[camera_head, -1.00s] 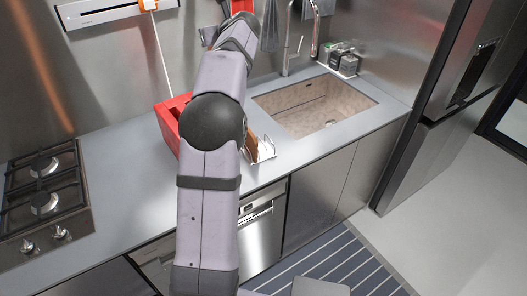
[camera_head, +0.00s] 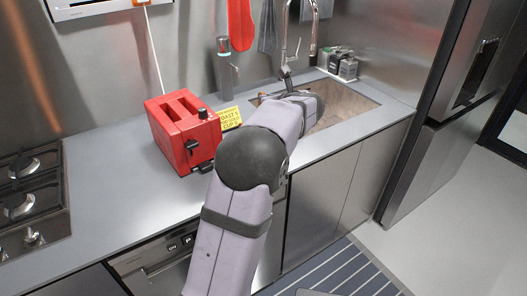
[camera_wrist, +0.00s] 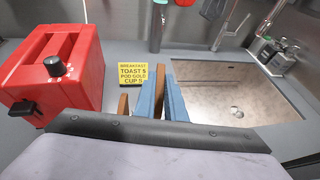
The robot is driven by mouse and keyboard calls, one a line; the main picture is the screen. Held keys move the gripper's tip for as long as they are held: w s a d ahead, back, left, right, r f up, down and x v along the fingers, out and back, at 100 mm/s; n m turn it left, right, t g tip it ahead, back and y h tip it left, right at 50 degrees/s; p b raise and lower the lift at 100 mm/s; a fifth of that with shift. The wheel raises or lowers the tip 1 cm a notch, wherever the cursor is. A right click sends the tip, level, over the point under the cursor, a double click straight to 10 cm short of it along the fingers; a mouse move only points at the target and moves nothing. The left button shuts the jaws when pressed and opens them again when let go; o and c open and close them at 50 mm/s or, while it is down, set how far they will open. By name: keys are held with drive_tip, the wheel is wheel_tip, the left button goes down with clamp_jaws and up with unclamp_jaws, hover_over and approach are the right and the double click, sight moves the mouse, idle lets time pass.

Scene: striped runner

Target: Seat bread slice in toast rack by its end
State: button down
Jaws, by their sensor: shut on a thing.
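In the wrist view my gripper (camera_wrist: 160,98) points down in the middle, with its two blue fingers close together. It is shut on a brown strip that looks like the bread slice (camera_wrist: 159,106), seen edge-on between the fingers. Another brown piece (camera_wrist: 123,106) stands just left of the fingers, apart from them; what it belongs to is mostly hidden. The toast rack cannot be made out now: my arm covers that part of the counter in the head view, and my wrist covers the lower part of the wrist view.
A red toaster (camera_head: 184,130) stands on the counter (camera_head: 115,170) left of my arm. A yellow sign (camera_head: 230,118) is beside it, with a dark bottle (camera_head: 224,75) behind. The sink (camera_head: 350,103) lies to the right, its tap (camera_head: 312,40) at the back. The stove (camera_head: 30,200) is far left.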

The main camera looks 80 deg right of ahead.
drive_tip(key=shift+w+a+r+n+t+y, duration=0.1)
drive_tip(key=shift+w+r+n+t+y, duration=0.1)
drive_tip(key=shift+w+n+t+y, duration=0.25)
drive_tip(key=shift+s+f+p, duration=0.15)
drive_tip(key=shift+f+p, duration=0.25)
drive_tip(key=shift+f, duration=4.55)
drive_tip(key=shift+f+b, duration=0.25)
drive_tip(key=shift+b, duration=0.05)
drive_tip(key=c, duration=1.8)
unclamp_jaws()
drive_tip(key=shift+r, duration=0.1)
drive_tip(key=shift+r+p, duration=0.2)
drive_tip(key=shift+p, duration=0.15)
drive_tip(key=shift+s+a, duration=0.2)
drive_tip(key=shift+s, duration=0.05)
drive_tip(key=shift+b+v, duration=1.3)
drive_tip(key=shift+v, duration=2.15)
